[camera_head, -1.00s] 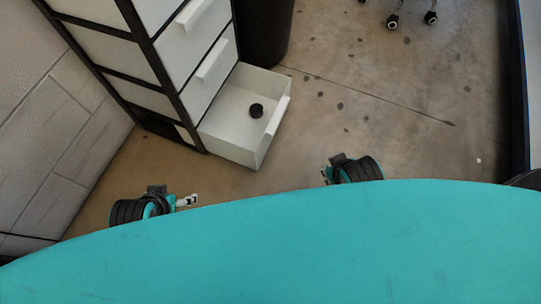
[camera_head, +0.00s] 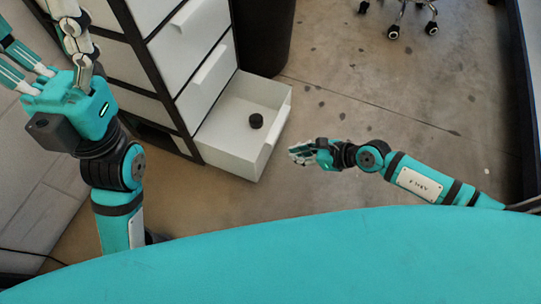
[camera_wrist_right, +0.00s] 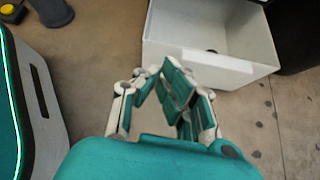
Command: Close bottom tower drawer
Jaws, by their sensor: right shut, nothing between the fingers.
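The white bottom drawer (camera_head: 228,158) of the tower (camera_head: 168,70) stands pulled out, with a small black round object (camera_head: 256,121) lying inside it. The drawers above it look shut. My right gripper (camera_head: 299,153) is shut and empty, to the right of the drawer's front and apart from it in the head view. In the right wrist view the drawer (camera_wrist_right: 225,72) is beyond the fingers (camera_wrist_right: 168,80), and no clear contact shows. My left gripper (camera_head: 38,45) is raised at the upper left, in front of the tower's side, with its fingers spread and nothing visible between them.
A dark cylinder (camera_head: 264,38) stands behind the tower. A wheeled chair base (camera_head: 398,18) is at the top right. The speckled floor (camera_head: 350,110) right of the drawer is free. A pale wall (camera_head: 30,195) is at the left.

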